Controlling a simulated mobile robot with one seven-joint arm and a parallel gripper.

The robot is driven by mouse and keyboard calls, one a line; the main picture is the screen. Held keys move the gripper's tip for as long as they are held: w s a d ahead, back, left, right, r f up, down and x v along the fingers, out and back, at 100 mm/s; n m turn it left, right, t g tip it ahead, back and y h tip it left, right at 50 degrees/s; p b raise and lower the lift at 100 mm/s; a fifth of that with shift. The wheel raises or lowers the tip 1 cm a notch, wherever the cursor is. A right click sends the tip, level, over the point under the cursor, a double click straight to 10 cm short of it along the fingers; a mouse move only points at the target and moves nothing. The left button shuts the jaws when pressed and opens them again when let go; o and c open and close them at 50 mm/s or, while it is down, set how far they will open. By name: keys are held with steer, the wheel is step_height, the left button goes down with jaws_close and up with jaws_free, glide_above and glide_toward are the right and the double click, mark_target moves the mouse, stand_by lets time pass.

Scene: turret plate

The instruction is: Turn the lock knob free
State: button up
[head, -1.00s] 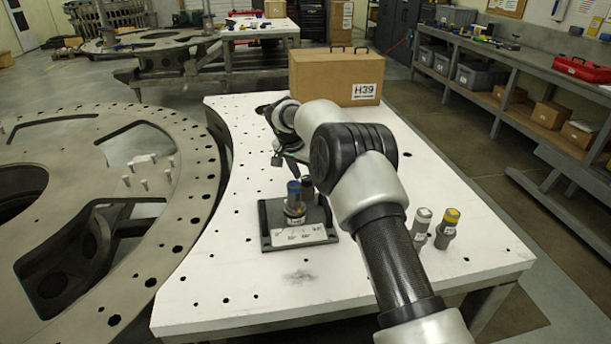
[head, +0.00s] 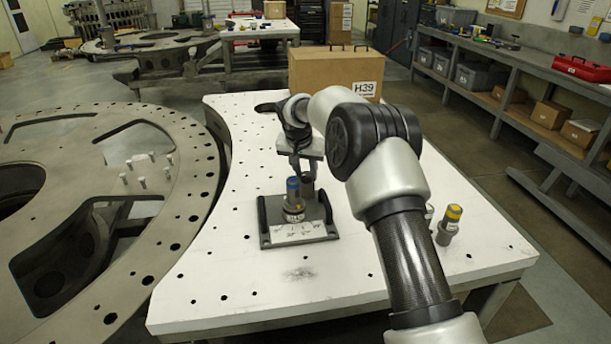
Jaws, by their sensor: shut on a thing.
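A dark fixture (head: 318,225) with raised side walls and a white scale label on its front sits on the white table. A blue-topped cylinder (head: 293,195) stands upright on it. Just behind is a darker knob (head: 308,187), partly hidden by the blue-topped cylinder and my gripper; I take it to be the lock knob. My gripper (head: 304,176) points down at this knob from above, its fingers closed around the knob's top. The exact finger contact is small and partly hidden.
A yellow-topped cylinder (head: 449,225) stands to the right; a second one beside it is mostly hidden by my arm. A cardboard box (head: 330,70) marked H39 is at the table's back. A large metal ring (head: 180,215) lies left. The table's front is clear.

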steer(key=n+y, duration=0.1)
steer(key=n, duration=0.2)
steer(key=shift+d+n+y, duration=0.15)
steer(key=shift+n+y, duration=0.15)
steer(key=n+y+p, duration=0.1)
steer(key=n, duration=0.2)
steer(key=shift+d+n, duration=0.15)
steer(key=shift+n, duration=0.15)
steer(key=n+g+y+p, duration=0.1)
steer(key=n, duration=0.2)
steer(key=shift+n, duration=0.3)
steer(key=shift+w+d+n+g+y+p, duration=0.1)
steer(key=shift+n+g+y+p, duration=0.45)
steer(key=shift+n, duration=1.05)
steer(key=o, duration=1)
steer(key=shift+o, duration=0.2)
